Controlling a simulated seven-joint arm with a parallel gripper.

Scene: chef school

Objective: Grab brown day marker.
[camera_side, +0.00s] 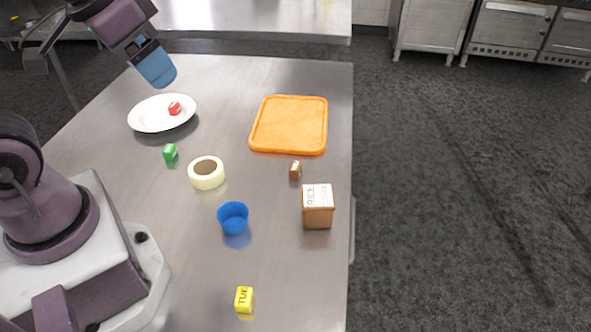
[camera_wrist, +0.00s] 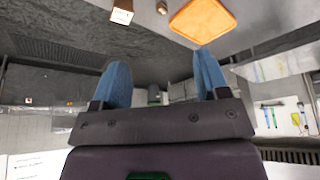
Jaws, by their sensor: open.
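The brown day marker (camera_side: 295,170) is a small brown block on the metal table, between the orange tray and the brown rice box. In the wrist view a small brown block (camera_wrist: 162,7) shows at the top edge, next to a larger pale-topped box. My gripper (camera_side: 158,70) is raised over the far left of the table, above and behind the white plate, well away from the brown marker. In the wrist view my gripper (camera_wrist: 162,80) has its two blue fingers spread apart with nothing between them.
A white plate (camera_side: 140,118) holds a red cube (camera_side: 175,108). A green cube (camera_side: 170,152), tape roll (camera_side: 207,182), blue cup (camera_side: 233,222), yellow cube (camera_side: 244,300), rice box (camera_side: 317,212) and orange tray (camera_side: 290,125) stand on the table. Bare table surrounds the brown marker.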

